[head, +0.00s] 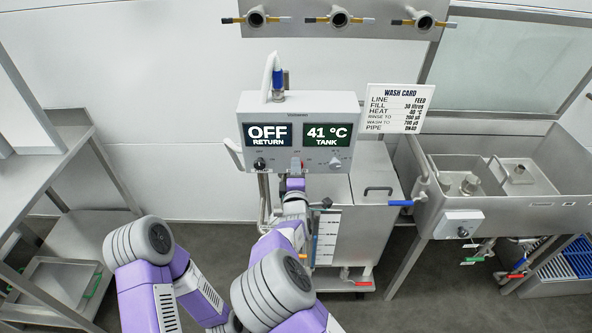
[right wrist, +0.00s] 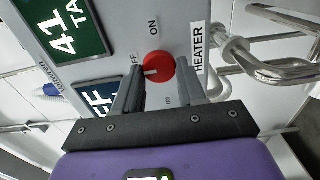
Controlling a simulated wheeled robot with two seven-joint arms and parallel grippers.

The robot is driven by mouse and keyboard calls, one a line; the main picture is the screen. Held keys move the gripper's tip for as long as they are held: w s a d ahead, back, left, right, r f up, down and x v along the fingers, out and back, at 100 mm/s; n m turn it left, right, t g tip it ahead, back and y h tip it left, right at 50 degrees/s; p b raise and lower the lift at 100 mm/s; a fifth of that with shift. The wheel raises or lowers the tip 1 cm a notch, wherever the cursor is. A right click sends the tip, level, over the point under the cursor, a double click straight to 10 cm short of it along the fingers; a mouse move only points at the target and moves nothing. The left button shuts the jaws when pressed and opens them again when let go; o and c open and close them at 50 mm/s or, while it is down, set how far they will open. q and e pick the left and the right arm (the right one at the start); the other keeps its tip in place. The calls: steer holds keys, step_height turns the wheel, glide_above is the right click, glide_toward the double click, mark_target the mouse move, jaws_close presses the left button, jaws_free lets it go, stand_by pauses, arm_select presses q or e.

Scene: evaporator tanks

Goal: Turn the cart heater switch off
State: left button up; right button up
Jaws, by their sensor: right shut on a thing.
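The cart control box (head: 299,105) shows "OFF RETURN" on its left screen and "41 °C TANK" on its right screen. The red heater switch (right wrist: 159,65) is a round knob beside a "HEATER" label (right wrist: 197,48) in the right wrist view. A white mark on the knob points left in that view, near the partly hidden "OFF" text. My right gripper (head: 297,174) is at the box's lower edge, its fingers on either side of the red knob and shut on it. The fingers hide part of the panel. My left gripper is not in view.
A black knob (head: 259,165) and a grey knob (head: 336,163) flank the red one. The steel cart tank (head: 362,220) stands below the box. A steel sink (head: 500,175) is at right, and a steel table (head: 45,170) at left. A wash card (head: 399,108) hangs beside the box.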

stand_by(0.4)
steer(key=o, duration=1)
steer(key=s, duration=0.7)
steer(key=shift+s+p, duration=0.3)
steer(key=shift+p, duration=0.1)
